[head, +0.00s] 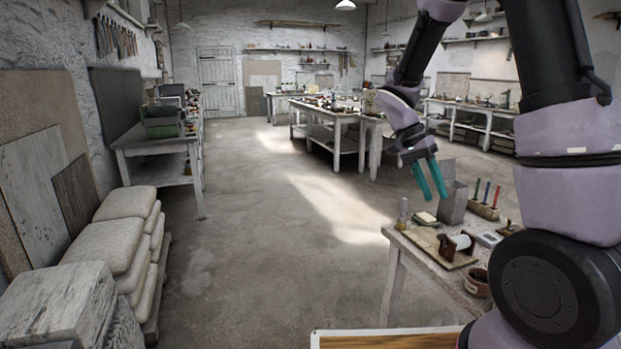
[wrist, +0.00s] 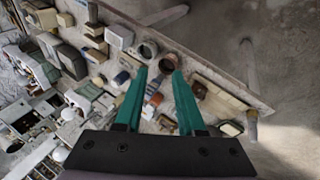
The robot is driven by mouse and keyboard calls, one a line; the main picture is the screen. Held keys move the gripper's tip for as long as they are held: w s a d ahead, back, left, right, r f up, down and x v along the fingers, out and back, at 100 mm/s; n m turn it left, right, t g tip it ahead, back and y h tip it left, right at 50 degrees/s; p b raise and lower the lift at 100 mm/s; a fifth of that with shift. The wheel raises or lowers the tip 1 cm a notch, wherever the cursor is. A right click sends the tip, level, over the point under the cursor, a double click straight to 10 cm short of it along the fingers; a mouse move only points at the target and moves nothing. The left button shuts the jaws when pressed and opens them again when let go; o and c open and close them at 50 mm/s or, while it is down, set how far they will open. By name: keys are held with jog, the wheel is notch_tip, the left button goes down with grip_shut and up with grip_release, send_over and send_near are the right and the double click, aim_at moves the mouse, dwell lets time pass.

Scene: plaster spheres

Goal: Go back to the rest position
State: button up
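My gripper (head: 430,180) is in the upper right of the head view, raised in the air with its two teal fingers pointing down. The fingers are apart with nothing between them. In the wrist view my gripper (wrist: 153,82) is also open and empty, with the cluttered tabletop some way below and beyond the fingertips. The near worktable (head: 410,256) stands at the right of the head view, below my gripper.
The near worktable bears a grey box (head: 453,203), a rack of coloured handles (head: 484,209), a wooden board with a white roll (head: 461,243) and a brown pot (head: 477,282). Stacked sacks (head: 128,230) line the left wall. The middle floor (head: 270,220) is clear.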

jog(key=s+a+r+n+t+y, duration=0.2)
jog(key=s+r+t, duration=0.3)
jog(key=r, duration=0.4)
jog(key=s+a+r+n+t+y, duration=0.2)
jog(key=s+r+n+t+y, duration=0.2)
jog(key=s+r, duration=0.4)
notch_tip(320, 180, up, 2)
jog(key=shift+s+a+r+t+y, duration=0.15)
jog(key=shift+s+t+y, duration=0.1)
jog(key=shift+t+y, duration=0.2)
